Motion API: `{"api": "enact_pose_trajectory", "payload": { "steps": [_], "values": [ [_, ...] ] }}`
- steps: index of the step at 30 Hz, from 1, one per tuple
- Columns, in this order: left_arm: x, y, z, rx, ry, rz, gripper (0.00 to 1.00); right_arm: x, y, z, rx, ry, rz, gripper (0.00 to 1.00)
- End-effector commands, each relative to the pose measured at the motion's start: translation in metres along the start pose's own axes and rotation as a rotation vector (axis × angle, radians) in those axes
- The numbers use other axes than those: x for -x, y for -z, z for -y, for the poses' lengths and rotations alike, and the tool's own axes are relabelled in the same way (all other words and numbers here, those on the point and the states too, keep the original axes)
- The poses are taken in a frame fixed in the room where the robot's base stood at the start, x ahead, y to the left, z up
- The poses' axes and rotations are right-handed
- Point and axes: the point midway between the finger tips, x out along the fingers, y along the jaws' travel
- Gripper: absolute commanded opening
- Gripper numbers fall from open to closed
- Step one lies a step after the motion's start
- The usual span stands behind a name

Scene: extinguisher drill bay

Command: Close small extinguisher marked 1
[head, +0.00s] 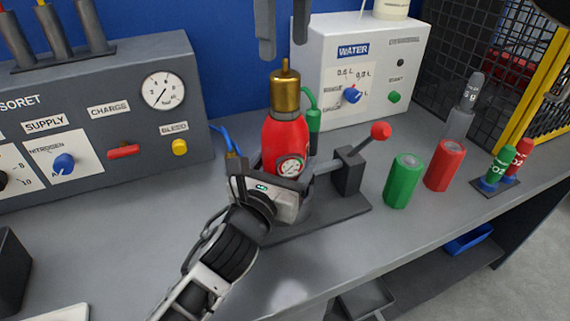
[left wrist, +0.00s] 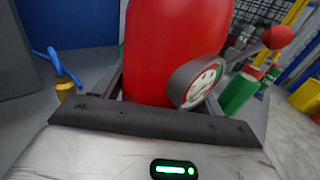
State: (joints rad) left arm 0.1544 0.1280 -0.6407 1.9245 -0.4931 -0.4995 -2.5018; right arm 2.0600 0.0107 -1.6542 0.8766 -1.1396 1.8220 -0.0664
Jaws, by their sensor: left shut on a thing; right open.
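The small red extinguisher (head: 284,137) stands upright at a dark bench fixture, with a brass head (head: 285,92) on top. Its round gauge (head: 291,167) faces me; no number 1 is readable. My left gripper (head: 272,176) is shut on the extinguisher's lower body. In the left wrist view the red body (left wrist: 165,50) and gauge (left wrist: 202,84) are close ahead. My right gripper (head: 284,46) points down from the top edge, open and empty, its fingers apart just above the brass head's tip; the exact height gap cannot be told.
The fixture (head: 348,170) has a red-knobbed lever (head: 381,131) to the right. Green (head: 403,180) and red (head: 445,165) cylinders stand beyond it. A grey charging panel (head: 95,100) is left, a white water panel (head: 365,65) behind. The front bench is mostly clear.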

Motion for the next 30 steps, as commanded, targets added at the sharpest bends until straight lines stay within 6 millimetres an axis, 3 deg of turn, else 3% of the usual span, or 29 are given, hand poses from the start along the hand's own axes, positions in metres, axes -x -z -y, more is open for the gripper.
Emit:
{"api": "enact_pose_trajectory", "payload": {
  "steps": [15,21,25,30],
  "values": [
    [0.0003,0.0009,0.0005,0.0,0.001,-0.002,0.06,0.0,0.0002,0.0002,1.351,0.0,0.0,0.58],
    [0.0003,0.001,0.0005,0.0,0.001,-0.002,0.06,0.0,0.0001,0.0001,1.816,0.0,0.001,0.58],
    [0.0003,0.0011,0.0005,0.0,0.001,-0.003,0.06,0.0,0.0001,0.0001,2.023,0.0,0.001,0.58],
    [0.0003,0.0012,0.0005,0.0,0.001,-0.003,0.06,0.0,0.0001,0.0001,2.157,0.0,0.001,0.58]
  ]
}}
